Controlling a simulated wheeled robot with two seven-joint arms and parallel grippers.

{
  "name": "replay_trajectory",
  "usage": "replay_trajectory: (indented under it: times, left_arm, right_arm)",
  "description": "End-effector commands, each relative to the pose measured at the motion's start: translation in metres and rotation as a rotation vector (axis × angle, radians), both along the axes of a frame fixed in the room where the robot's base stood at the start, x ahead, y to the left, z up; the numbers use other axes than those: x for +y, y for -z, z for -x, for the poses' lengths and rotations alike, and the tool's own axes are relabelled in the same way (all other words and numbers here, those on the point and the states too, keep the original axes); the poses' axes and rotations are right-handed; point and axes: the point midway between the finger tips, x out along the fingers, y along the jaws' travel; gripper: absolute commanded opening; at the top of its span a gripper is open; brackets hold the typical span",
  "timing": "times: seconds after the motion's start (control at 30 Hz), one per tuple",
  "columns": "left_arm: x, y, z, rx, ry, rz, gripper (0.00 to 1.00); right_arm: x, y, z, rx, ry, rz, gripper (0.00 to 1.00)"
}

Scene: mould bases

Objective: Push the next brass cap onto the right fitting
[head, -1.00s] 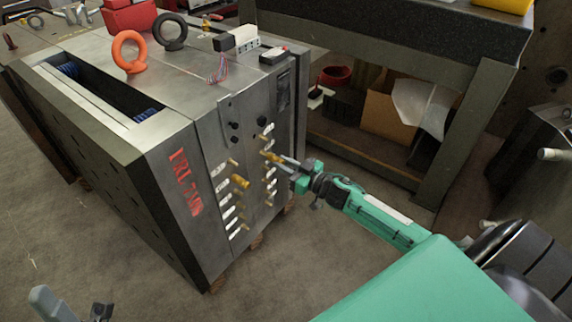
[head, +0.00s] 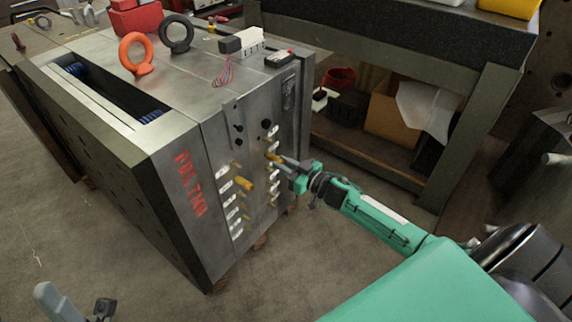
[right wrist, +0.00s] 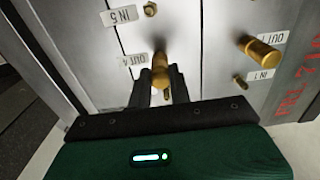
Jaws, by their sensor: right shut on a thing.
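My right gripper (head: 288,164) is shut on a brass cap (head: 272,157) at the right column of fittings on the steel mould base (head: 215,180). In the right wrist view the cap (right wrist: 160,72) sits between the fingertips (right wrist: 161,84), beside the OUT 4 label, pointing at the panel. Whether it is seated on the fitting there cannot be told. Another brass cap (head: 243,183) is on the left column, and it shows beside OUT 1 in the right wrist view (right wrist: 260,48). Bare brass fittings show, such as one by IN 5 (right wrist: 150,9). My left gripper (head: 75,306) is partly in view at the bottom left.
An orange lifting eye (head: 134,52) and a dark lifting eye (head: 176,34) stand on top of the base. A connector block (head: 241,40) with wires is near its edge. A workbench (head: 480,110) stands behind my right arm. The floor in front is clear.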

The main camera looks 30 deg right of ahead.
Motion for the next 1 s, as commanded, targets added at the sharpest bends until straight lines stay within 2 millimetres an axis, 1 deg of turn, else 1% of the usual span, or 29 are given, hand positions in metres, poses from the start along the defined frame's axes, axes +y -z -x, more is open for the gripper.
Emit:
replay_trajectory:
  times: [0.33,0.7,0.93,0.97,1.0]
  left_arm:
    - [0.0000,-0.0004,0.0000,0.000,0.000,0.000,0.64]
    - [0.0000,-0.0051,0.0000,0.000,0.000,0.000,0.64]
    - [0.0000,-0.0049,0.0000,0.000,0.000,0.000,0.64]
    - [0.0000,-0.0049,0.0000,0.000,0.000,0.000,0.64]
    - [0.0000,-0.0049,0.0000,0.000,0.000,0.000,0.64]
  right_arm:
    - [0.0002,-0.0002,-0.0008,0.000,0.000,0.000,0.00]
    - [0.0031,-0.0010,-0.0089,-0.001,0.000,0.000,0.00]
    - [0.0033,-0.0007,-0.0096,-0.001,0.000,0.000,0.00]
    - [0.0032,-0.0007,-0.0096,-0.001,0.000,0.000,0.22]
    - [0.0033,-0.0008,-0.0097,-0.001,0.000,0.001,0.30]
